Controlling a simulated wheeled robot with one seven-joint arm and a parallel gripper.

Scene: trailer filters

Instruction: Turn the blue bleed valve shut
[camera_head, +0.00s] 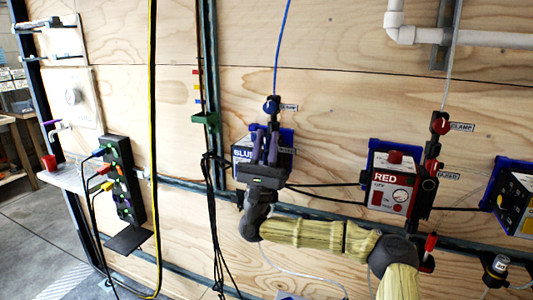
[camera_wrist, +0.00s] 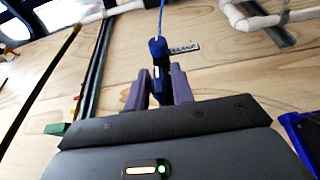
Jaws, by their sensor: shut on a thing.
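My gripper (camera_head: 265,140) is in front of the box labelled BLUE (camera_head: 241,158), with its two purple fingers pointing up. In the wrist view the fingers (camera_wrist: 160,84) stand on either side of the dark blue valve column (camera_wrist: 159,68). They are shut on the blue bleed valve, which is mostly hidden between them, so its handle angle cannot be told. Above the fingertips is the blue clamp knob (camera_head: 271,107), with a blue line rising from it. It also shows in the wrist view (camera_wrist: 158,47), with its label (camera_wrist: 184,49) to the right.
To the right are the RED box (camera_head: 389,194) and its column with a red clamp knob (camera_head: 440,123). Black cables (camera_head: 213,200) hang to the left of my gripper. A dark rail runs along the plywood wall.

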